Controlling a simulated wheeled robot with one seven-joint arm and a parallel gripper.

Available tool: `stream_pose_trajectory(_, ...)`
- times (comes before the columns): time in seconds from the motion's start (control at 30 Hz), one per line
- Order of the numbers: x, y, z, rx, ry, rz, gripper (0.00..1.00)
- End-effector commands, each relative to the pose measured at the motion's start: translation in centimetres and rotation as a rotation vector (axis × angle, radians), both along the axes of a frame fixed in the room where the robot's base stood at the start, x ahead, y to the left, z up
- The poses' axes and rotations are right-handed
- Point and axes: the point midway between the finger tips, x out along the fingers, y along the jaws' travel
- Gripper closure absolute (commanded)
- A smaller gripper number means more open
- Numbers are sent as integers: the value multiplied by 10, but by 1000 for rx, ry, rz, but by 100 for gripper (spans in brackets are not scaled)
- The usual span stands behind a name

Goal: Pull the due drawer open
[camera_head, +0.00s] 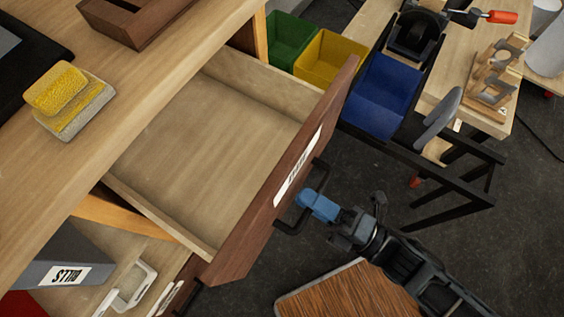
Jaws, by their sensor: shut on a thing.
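The drawer (235,242) is pulled well out from under the wooden desk, and its pale wooden inside (190,150) shows no objects. Its dark brown front carries a white label (298,167) whose word is too small and slanted to read surely. A black bar handle (290,228) is fixed on the front. My gripper (316,205), with blue fingertips, is shut on this handle from the right. The fingertips cover the middle of the bar.
Green (289,41), yellow (331,58) and blue (385,92) bins stand beyond the drawer. A grey box labelled BILLS (75,258) sits below the desk at lower left. A yellow sponge-like block (57,88) lies on the desk. A brown wooden surface (345,295) is below my arm.

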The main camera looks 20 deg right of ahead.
Motion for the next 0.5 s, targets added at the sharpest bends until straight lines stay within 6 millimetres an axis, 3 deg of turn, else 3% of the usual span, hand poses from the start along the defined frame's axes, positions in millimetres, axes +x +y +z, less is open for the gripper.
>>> stream_pose_trajectory(0.2,-21,-15,-2,-2,3,-1,100)
stream_pose_trajectory(0.5,-25,-17,-1,-2,2,0,100)
